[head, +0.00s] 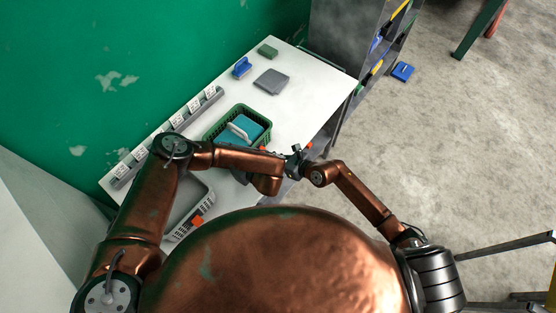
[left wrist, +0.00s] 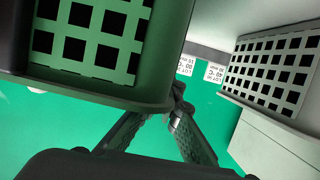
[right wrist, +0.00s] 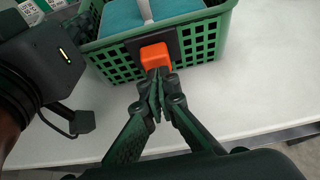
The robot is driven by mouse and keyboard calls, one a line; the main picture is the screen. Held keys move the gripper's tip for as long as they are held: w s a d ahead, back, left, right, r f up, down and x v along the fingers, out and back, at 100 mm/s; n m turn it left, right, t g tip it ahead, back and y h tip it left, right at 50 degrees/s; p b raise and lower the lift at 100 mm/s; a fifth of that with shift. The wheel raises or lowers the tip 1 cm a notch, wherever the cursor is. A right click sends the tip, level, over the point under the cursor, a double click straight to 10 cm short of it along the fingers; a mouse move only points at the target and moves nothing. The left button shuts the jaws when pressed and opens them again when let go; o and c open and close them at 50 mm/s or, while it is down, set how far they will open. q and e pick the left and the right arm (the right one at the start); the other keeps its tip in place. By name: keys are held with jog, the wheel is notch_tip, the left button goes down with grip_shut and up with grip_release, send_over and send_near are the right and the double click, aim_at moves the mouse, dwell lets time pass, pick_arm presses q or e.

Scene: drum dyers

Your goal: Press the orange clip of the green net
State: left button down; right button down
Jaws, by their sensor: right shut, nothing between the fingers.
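The green net (head: 210,132) is a perforated basket on the white table. Its orange clip (right wrist: 155,56) sits on a dark plate on the net's side wall in the right wrist view. My right gripper (right wrist: 157,76) is shut and empty, its fingertips right at the lower part of the clip; whether they touch it I cannot tell. It also shows in the head view (head: 294,157), beside the net. My left gripper (left wrist: 178,95) looks shut, its tips close together below a green perforated wall (left wrist: 90,40); nothing shows between them. In the head view my left arm hides it.
A teal item with a white handle (head: 239,130) lies in the net. A grey basket (head: 203,198) with an orange clip (head: 197,221) stands at the table's near end. A grey pad (head: 271,81) and a blue item (head: 242,67) lie farther off.

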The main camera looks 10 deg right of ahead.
jog(key=shift+w+a, duration=0.15)
jog(key=shift+w, duration=0.05)
jog(key=shift+w+a, duration=0.9)
jog(key=shift+a, duration=0.1)
pick_arm(q)
jog(key=shift+s+d, duration=0.1)
jog(key=shift+d, duration=0.1)
pick_arm(e)
jog(key=shift+s, duration=0.1)
jog(key=shift+s+d, duration=0.15)
jog(key=shift+d, duration=0.05)
jog(key=s+d, duration=0.3)
jog(key=shift+d+r, duration=0.15)
jog(key=shift+d, duration=0.05)
pick_arm(q)
jog(key=shift+a, duration=0.25)
pick_arm(e)
jog(key=v, duration=0.9)
pick_arm(q)
jog(key=c, duration=2.1)
grip_release()
